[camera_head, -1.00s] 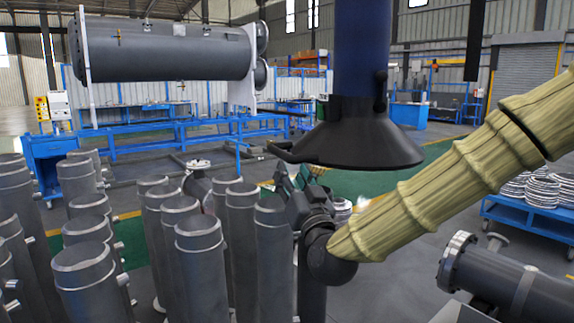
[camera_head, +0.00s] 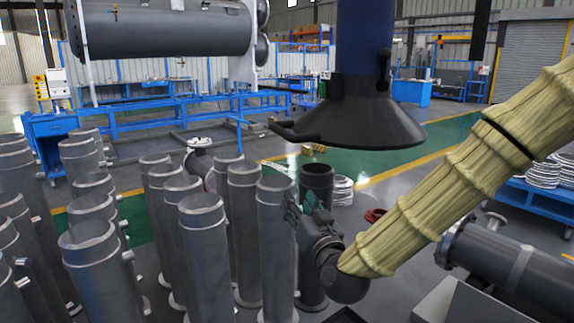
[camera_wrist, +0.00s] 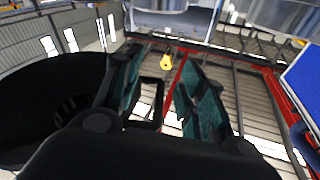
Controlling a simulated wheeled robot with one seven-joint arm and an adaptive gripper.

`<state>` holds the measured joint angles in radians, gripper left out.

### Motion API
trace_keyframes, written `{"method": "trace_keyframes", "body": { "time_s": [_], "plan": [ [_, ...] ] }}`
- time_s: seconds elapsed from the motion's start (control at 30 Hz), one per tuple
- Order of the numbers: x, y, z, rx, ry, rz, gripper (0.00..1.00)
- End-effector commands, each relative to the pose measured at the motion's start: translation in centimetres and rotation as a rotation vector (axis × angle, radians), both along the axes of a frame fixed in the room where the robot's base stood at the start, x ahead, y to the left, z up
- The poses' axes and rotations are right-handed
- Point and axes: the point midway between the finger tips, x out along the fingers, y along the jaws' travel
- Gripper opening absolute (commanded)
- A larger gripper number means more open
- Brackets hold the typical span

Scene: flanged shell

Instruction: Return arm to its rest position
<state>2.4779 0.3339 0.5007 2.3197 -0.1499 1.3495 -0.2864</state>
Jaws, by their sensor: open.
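My arm comes in from the right in a pale ribbed sleeve and ends in my gripper (camera_head: 310,205), low in the middle of the head view. My gripper points up, away from the floor. In the wrist view my gripper (camera_wrist: 158,90) has its two green-padded fingers apart, with nothing held between them. Beyond the fingers the wrist view shows the hall's roof and red beams.
Several grey flanged cylinders (camera_head: 205,250) stand close on the left. A black extraction hood (camera_head: 362,125) hangs above my gripper. A dark horizontal pipe (camera_head: 515,265) lies at the right, below my arm. Blue benches (camera_head: 180,125) stand at the back. Green floor is clear behind the hood.

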Motion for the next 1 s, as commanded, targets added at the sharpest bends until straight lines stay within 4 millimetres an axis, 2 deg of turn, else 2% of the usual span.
{"method": "trace_keyframes", "body": {
  "time_s": [0.03,0.23,0.4,0.47,0.57,0.7,0.87,1.0],
  "plan": [
    [-0.1,-0.2,-2.8,-0.02,0.067,0.005,0.41],
    [-2.0,-1.6,-14.2,-0.087,0.325,0.016,0.41],
    [-5.5,-3.4,-23.2,-0.141,0.547,0.019,0.41],
    [-7.2,-4.1,-26.2,-0.16,0.626,0.018,0.41],
    [-10.4,-5.5,-30.8,-0.191,0.757,0.015,0.41],
    [-15.7,-7.8,-36.6,-0.234,0.943,0.006,0.41],
    [-22.7,-10.6,-41.9,-0.284,1.155,-0.012,0.41],
    [-29.4,-13.4,-45.3,-0.329,1.338,-0.033,0.41]
  ]
}}
